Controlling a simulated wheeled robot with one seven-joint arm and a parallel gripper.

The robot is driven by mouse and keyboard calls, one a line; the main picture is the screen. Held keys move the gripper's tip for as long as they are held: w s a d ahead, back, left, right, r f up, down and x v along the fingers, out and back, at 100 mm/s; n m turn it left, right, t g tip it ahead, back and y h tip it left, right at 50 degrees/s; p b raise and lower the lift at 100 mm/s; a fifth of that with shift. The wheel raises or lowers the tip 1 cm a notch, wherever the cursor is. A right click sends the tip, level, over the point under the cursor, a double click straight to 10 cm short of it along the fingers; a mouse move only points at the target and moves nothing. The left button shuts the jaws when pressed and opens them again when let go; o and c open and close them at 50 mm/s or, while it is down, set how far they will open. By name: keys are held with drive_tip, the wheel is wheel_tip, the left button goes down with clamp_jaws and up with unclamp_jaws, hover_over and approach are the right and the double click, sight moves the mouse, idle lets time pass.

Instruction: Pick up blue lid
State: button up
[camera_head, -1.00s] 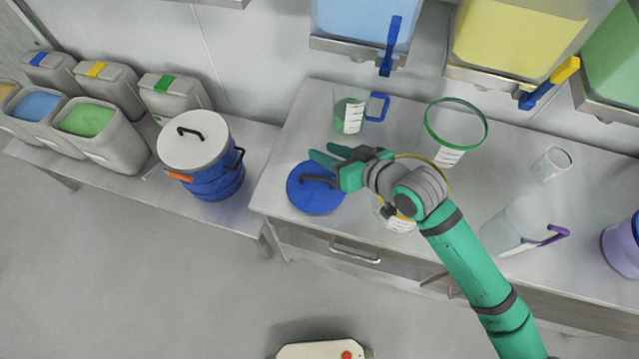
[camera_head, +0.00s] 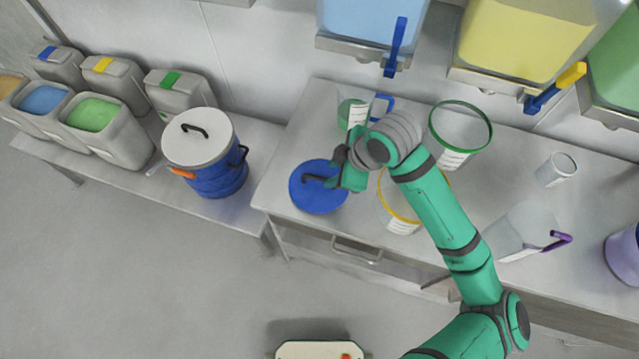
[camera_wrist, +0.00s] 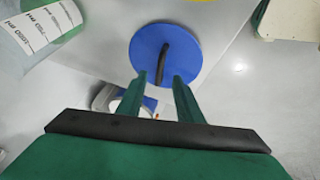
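The blue lid (camera_head: 318,198) is a flat round disc with a dark arched handle (camera_head: 318,181). It lies near the left end of the steel table. My gripper (camera_head: 341,176) is over the lid's right side in the head view, and it partly hides the lid there. In the wrist view the lid (camera_wrist: 180,62) lies beyond the fingertips, with its handle (camera_wrist: 164,62) crossing the middle. The two green fingers of my gripper (camera_wrist: 158,78) are apart with nothing between them, so it is open. I cannot tell how high the fingers are above the lid.
A yellow-rimmed container (camera_head: 402,222) stands right of the lid, and a green-rimmed one (camera_head: 462,140) behind it. A clear jug with a blue handle (camera_head: 380,106) stands behind the gripper. A blue barrel with a white lid (camera_head: 200,140) stands on the lower bench at left.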

sight(323, 179)
drive_tip(key=shift+x, duration=3.05)
drive_tip(key=shift+c, duration=0.6)
clamp_jaws()
